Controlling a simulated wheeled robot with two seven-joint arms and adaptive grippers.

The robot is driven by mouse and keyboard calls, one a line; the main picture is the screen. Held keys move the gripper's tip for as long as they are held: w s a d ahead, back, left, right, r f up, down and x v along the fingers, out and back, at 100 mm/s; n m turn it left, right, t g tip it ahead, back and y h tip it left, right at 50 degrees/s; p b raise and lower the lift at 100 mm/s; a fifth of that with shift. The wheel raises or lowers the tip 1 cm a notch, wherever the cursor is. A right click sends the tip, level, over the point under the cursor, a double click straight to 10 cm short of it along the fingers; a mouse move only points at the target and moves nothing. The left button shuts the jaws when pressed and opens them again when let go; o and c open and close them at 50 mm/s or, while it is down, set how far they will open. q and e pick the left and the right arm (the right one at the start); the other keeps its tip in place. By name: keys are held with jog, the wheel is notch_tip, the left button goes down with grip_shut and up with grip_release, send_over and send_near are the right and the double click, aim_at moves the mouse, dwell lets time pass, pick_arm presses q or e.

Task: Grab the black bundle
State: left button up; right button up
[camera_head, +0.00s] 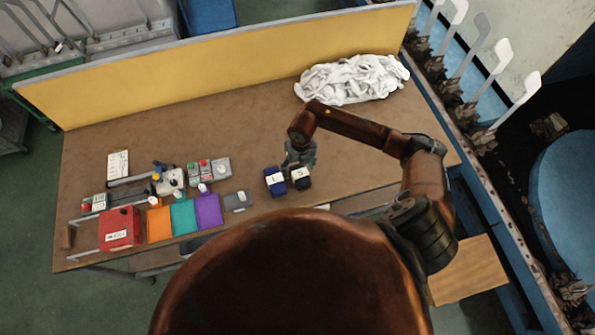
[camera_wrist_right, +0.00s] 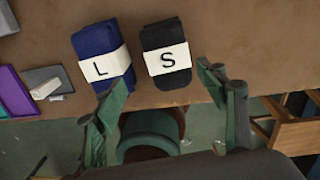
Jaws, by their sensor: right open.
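The black bundle (camera_head: 301,184) lies near the front edge of the brown table, with a white band marked S. In the right wrist view the black bundle (camera_wrist_right: 162,36) lies ahead of and between my open fingers. A dark blue bundle (camera_head: 275,188) with a band marked L lies just left of it, and it also shows in the right wrist view (camera_wrist_right: 93,42). My right gripper (camera_head: 298,165) is open and empty, at the bundle's far side in the head view; its fingers also show in the right wrist view (camera_wrist_right: 163,80). My left gripper is not in view.
White cloth (camera_head: 352,80) is heaped at the back right of the table (camera_head: 225,130). Orange, teal and purple pads (camera_head: 208,211), a red box (camera_head: 119,229) and small devices stand left. A yellow panel (camera_head: 215,68) closes the back. The table's middle is clear.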

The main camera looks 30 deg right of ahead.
aim_at(300, 173)
jog(key=shift+w+d+f+h, duration=0.1)
jog(key=shift+d+f+h, duration=0.15)
jog(key=shift+d, duration=0.35)
jog(key=shift+f, duration=0.35)
jog(key=shift+f+p, duration=0.3)
jog(key=shift+f, duration=0.5)
notch_tip(300, 173, down, 5)
jog(key=shift+w+r+p, duration=0.1)
jog(key=shift+w+p, duration=0.05)
jog(key=shift+p, duration=0.45)
jog(key=shift+c, duration=0.4)
jog(key=c, duration=1.3)
